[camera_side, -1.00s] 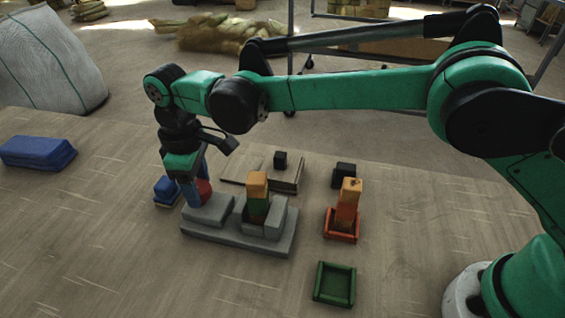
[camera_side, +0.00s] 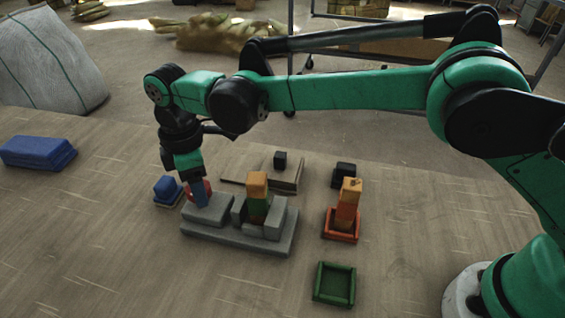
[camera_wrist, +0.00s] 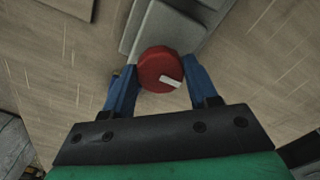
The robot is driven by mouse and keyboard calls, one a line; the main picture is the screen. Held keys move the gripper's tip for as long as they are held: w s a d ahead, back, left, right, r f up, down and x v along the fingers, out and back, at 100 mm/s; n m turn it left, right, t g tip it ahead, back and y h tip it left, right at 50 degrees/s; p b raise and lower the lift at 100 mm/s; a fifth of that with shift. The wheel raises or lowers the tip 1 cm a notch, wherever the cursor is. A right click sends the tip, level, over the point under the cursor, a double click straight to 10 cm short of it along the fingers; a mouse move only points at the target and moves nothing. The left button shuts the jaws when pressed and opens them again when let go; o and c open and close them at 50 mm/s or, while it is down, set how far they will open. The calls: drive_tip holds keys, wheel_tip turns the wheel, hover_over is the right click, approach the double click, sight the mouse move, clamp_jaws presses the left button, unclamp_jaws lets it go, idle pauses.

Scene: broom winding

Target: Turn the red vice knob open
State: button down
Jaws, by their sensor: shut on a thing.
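The red vice knob (camera_wrist: 158,64) is a round disc with a white mark on its face in the wrist view. In the side view the red knob (camera_side: 208,187) shows at the left end of the grey vice (camera_side: 225,238), partly hidden by a blue finger. My gripper (camera_wrist: 161,76) is shut on the knob, one blue finger on each side. In the side view my gripper (camera_side: 199,196) points down at the knob. An orange and green block stack (camera_side: 257,200) stands upright between the grey jaws.
A blue block (camera_side: 166,187) stands just left of the knob. An orange tray (camera_side: 341,236) with an upright orange stack and an empty green tray (camera_side: 334,284) are to the right. The left front table is clear.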

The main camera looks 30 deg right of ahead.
drive_tip(key=shift+c, duration=1.2)
unclamp_jaws()
drive_tip(key=shift+r, duration=2.85)
drive_tip(key=s+d+r+m+t+y, duration=0.1)
drive_tip(key=d+r+m+t, duration=0.2)
drive_tip(key=d, duration=0.4)
drive_tip(key=s+d+r+m, duration=0.1)
drive_tip(key=d+r+m, duration=0.3)
drive_tip(key=d, duration=0.3)
drive_tip(key=s+d+f+m+t+h, duration=0.1)
drive_tip(key=s+d+f+m+t, duration=0.3)
drive_tip(key=s+d+m, duration=0.5)
drive_tip(key=s+d+f, duration=0.1)
drive_tip(key=d, duration=0.2)
drive_tip(key=shift+s+d, duration=0.15)
drive_tip(key=shift+d, duration=0.15)
